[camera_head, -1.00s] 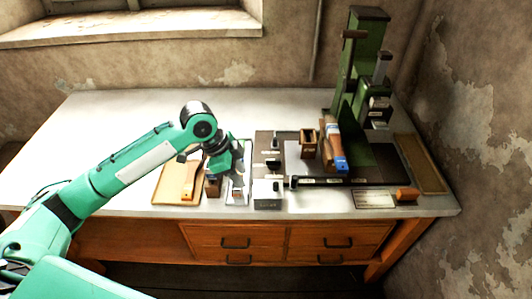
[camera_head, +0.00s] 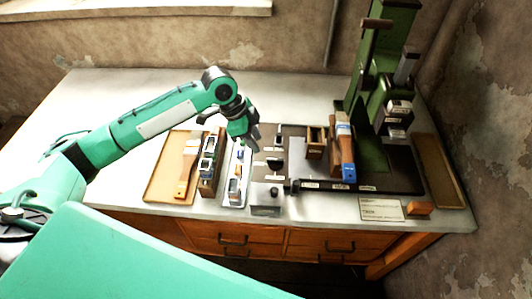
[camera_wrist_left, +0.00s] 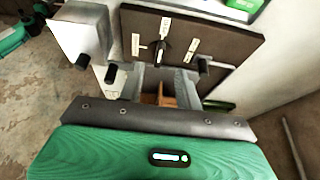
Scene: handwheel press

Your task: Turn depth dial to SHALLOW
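The depth dial looks to be the black pointer knob (camera_head: 276,164) on a dark panel (camera_head: 294,134) at the middle of the bench. In the left wrist view the dial (camera_wrist_left: 163,48) has small white labels around it, and its pointer is turned toward the top label; the lettering is too small to read. My left gripper (camera_head: 254,142) is above the panel, just left of and behind the dial in the head view. My right gripper is not in view.
A grey box (camera_head: 266,210) stands in front of the panel. A wooden block holder (camera_head: 315,146) and a brown, blue-ended tool (camera_head: 346,158) stand right of the dial, before the green press (camera_head: 376,85). The bench's back left is clear.

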